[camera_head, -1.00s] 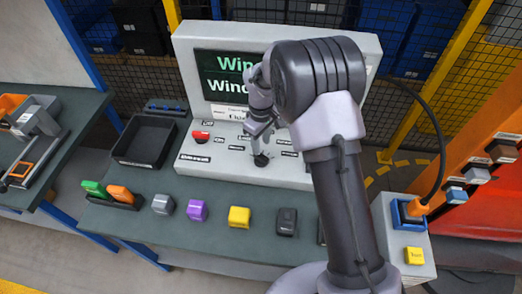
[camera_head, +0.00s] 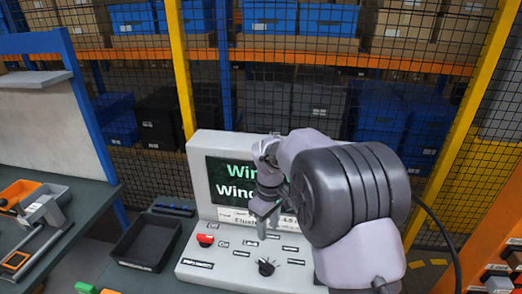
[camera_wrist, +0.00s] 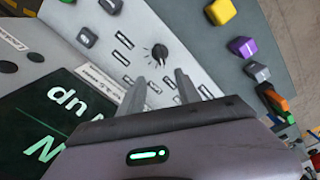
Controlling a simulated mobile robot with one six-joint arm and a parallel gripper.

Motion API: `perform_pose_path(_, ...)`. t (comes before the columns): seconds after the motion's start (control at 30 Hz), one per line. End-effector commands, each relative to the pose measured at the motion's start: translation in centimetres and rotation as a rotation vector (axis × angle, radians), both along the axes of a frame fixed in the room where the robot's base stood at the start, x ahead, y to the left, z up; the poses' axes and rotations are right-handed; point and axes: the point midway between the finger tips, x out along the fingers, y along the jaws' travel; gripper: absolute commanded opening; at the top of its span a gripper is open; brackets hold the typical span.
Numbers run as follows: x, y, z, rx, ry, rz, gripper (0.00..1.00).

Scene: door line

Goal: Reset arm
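My gripper (camera_head: 266,222) is in front of the control console (camera_head: 205,262), above its sloped panel and level with the lower part of the screen (camera_head: 230,172). In the wrist view my gripper (camera_wrist: 160,88) shows two fingers spread apart with nothing between them. A black rotary knob (camera_wrist: 160,52) lies beyond the fingertips, apart from them. In the head view the knob (camera_head: 266,267) is below the gripper. My arm hides the right side of the console.
A red button (camera_head: 205,240) is on the panel's left. A black tray (camera_head: 147,243) stands left of the console. Yellow (camera_wrist: 220,11), purple (camera_wrist: 242,46) and grey (camera_wrist: 257,71) blocks sit on the table. A mesh fence (camera_head: 290,110) with shelves stands behind.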

Motion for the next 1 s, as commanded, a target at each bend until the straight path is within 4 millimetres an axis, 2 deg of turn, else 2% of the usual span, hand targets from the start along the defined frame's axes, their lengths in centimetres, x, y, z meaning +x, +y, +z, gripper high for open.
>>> perform_pose_path(0.07,-1.9,-1.1,2.1,0.03,-0.049,-0.113,0.4)
perform_pose_path(0.13,-5.2,-2.5,4.5,0.075,-0.103,-0.268,0.4)
perform_pose_path(0.2,-9.3,-3.9,6.3,0.131,-0.156,-0.44,0.4)
perform_pose_path(0.27,-13.2,-4.8,7.0,0.184,-0.196,-0.582,0.4)
perform_pose_path(0.3,-15.8,-5.4,7.0,0.221,-0.223,-0.677,0.4)
perform_pose_path(0.4,-21.7,-6.3,5.8,0.315,-0.276,-0.886,0.4)
perform_pose_path(0.5,-25.9,-6.8,3.8,0.392,-0.309,-1.043,0.4)
perform_pose_path(0.6,-28.2,-6.9,2.4,0.441,-0.325,-1.136,0.4)
perform_pose_path(0.67,-28.7,-6.9,2.0,0.456,-0.33,-1.163,0.4)
perform_pose_path(1.0,-29.0,-6.9,2.2,0.461,-0.328,-1.174,0.4)
